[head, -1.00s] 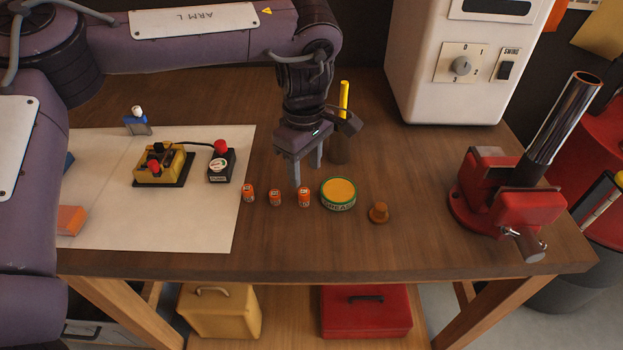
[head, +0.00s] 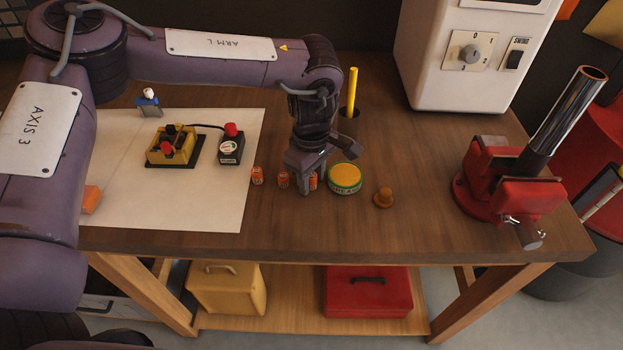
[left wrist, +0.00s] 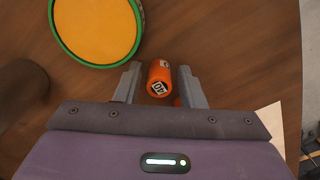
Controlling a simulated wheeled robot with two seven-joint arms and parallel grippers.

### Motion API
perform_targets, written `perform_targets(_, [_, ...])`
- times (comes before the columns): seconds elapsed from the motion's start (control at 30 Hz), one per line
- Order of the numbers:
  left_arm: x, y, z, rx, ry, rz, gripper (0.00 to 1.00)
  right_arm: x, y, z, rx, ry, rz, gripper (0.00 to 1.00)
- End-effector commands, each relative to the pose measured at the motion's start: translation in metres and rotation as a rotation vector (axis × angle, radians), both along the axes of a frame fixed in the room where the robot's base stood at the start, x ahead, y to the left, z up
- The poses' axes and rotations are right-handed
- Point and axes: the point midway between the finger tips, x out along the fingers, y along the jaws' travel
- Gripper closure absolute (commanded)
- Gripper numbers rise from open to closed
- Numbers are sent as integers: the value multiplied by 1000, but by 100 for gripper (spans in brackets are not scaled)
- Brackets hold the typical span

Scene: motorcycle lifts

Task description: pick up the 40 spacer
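In the left wrist view an orange spacer marked 40 (left wrist: 159,78) stands between the two open fingers of my left gripper (left wrist: 159,67), with a small gap on each side. My right gripper is not in view.
A dark cup (head: 348,122) with a yellow stick stands behind. A red vise (head: 510,180) is at right, a white sheet (head: 205,205) at left.

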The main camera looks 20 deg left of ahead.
Motion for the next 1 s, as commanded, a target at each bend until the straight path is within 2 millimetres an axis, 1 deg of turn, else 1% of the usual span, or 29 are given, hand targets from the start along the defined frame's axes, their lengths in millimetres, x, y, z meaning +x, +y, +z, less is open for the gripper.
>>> perform_targets(0.03, [0,0,0,0,0,0,71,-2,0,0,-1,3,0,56])
perform_targets(0.2, [0,0,0,0,0,0,93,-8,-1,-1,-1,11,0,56])
perform_targets(0.27, [0,0,0,0,0,0,100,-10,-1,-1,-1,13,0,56])
perform_targets(0.57, [0,0,3,0,-1,0,100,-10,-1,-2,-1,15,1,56])
perform_targets(0.73, [1,0,15,-1,-3,1,100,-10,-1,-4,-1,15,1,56])
perform_targets(0.87, [2,0,37,-2,-6,1,100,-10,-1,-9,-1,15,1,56])
perform_targets(0.97, [2,0,63,-3,-7,1,100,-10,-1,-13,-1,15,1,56])
perform_targets(1.0, [2,0,75,-2,-7,1,100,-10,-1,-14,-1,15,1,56])
